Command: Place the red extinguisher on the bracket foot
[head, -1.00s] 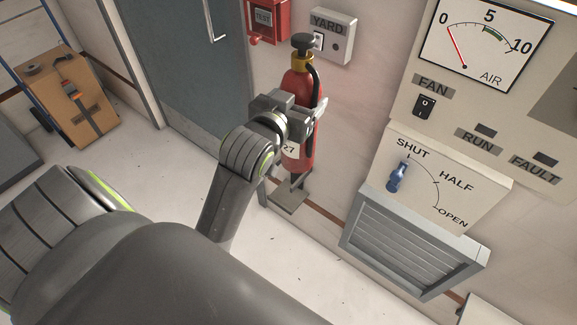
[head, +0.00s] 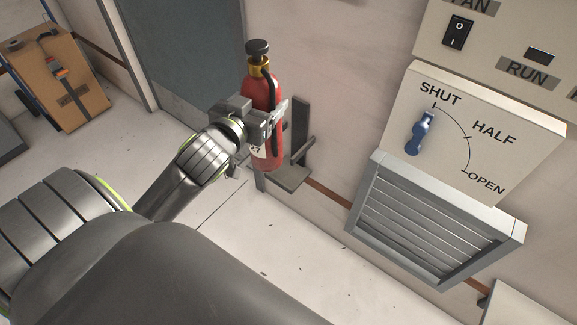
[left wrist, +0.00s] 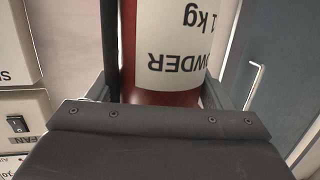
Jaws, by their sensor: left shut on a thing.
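The red extinguisher (head: 264,94) is upright in the head view, with a black top, a brass collar and a black hose. My left gripper (head: 268,122) is shut around its body at mid-height. In the left wrist view the extinguisher (left wrist: 162,98) and its white label fill the space between the fingers. The bracket foot (head: 291,178) is a grey plate low on the wall, with an upright back strip (head: 300,125) above it. The extinguisher is in front and to the left of the back strip, apart from it. My right gripper is not in view.
A louvred vent (head: 430,222) and a lever panel (head: 480,135) stick out from the wall on the right. A grey door (head: 190,60) is behind on the left. A cardboard box on a trolley (head: 62,80) stands far left. The floor below is clear.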

